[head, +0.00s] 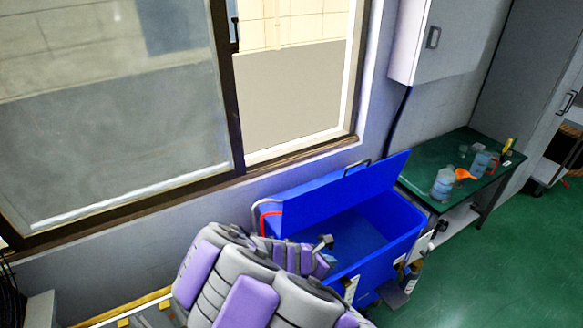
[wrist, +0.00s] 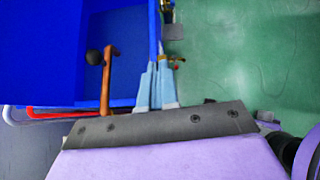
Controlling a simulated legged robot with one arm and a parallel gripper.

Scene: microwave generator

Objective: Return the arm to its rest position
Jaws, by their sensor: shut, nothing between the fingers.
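My arm, grey and purple, shows at the bottom middle of the head view, in front of an open blue bin (head: 372,272). It is bent, and its end lies over or beside the bin's near left part. In the wrist view my gripper (wrist: 158,66) has two light blue fingers close together, with nothing seen between them. The fingers lie along the right edge of the blue bin (wrist: 50,60), seen from above. I cannot tell whether they touch it.
The bin's raised lid (head: 340,190) leans up near the wall under a window (head: 115,110). A green-topped bench (head: 420,170) with bottles and an orange funnel (head: 464,174) stands at right, below a wall cabinet (head: 425,40). The green floor (head: 490,270) at right is clear.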

